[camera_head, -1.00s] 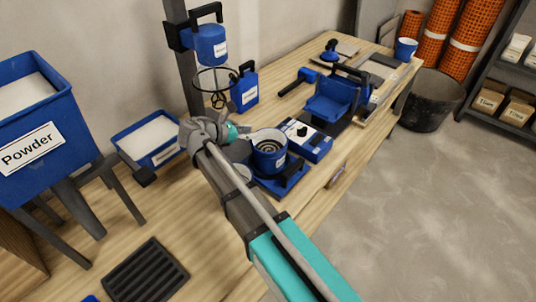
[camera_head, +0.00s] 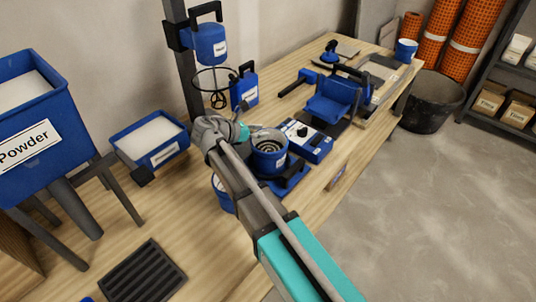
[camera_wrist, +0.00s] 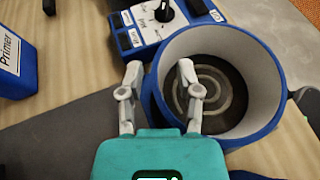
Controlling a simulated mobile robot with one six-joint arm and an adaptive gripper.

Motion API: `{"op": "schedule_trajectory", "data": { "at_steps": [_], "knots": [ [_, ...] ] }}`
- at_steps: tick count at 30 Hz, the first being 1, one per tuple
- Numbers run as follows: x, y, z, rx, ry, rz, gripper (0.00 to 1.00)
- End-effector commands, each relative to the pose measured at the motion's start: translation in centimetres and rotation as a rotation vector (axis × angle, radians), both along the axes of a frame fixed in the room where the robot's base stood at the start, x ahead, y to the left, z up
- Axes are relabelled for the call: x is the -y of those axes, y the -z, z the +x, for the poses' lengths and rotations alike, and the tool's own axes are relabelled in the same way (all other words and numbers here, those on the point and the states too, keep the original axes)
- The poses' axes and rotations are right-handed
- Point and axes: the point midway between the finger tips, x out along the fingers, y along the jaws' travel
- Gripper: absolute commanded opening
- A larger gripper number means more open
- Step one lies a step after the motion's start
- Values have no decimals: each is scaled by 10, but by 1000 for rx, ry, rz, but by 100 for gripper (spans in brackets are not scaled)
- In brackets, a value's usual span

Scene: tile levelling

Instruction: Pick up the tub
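A round blue tub (camera_head: 268,160) with a white inside stands on the bench, beside my wrist in the head view. In the wrist view the tub (camera_wrist: 268,75) is large, with rings on its dark floor. My gripper (camera_wrist: 159,75) is open, with its fingers apart. In the wrist view one finger shows over the tub's opening and the other just left of its wall. I cannot tell whether either touches it. In the head view my gripper (camera_head: 241,112) is small and partly hidden by my wrist.
A control box with a dial (camera_head: 306,140) stands right behind the tub. A Primer jug (camera_head: 244,91) and a mixer (camera_head: 211,45) are behind my gripper. A white-filled blue tray (camera_head: 150,140) is left. Another blue container (camera_head: 221,196) is partly hidden by my arm.

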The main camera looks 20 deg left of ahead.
Motion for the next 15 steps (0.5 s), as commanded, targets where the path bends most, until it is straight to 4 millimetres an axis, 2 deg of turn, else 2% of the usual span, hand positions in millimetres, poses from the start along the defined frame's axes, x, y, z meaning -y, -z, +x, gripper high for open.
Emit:
{"op": "schedule_trajectory", "data": {
  "at_steps": [1,6,7,15],
  "knots": [
    [0,0,0,0,0,0,35],
    [0,0,0,0,0,0,4],
    [0,0,0,0,0,0,0],
    [0,0,0,0,-1,0,0]
  ]
}}
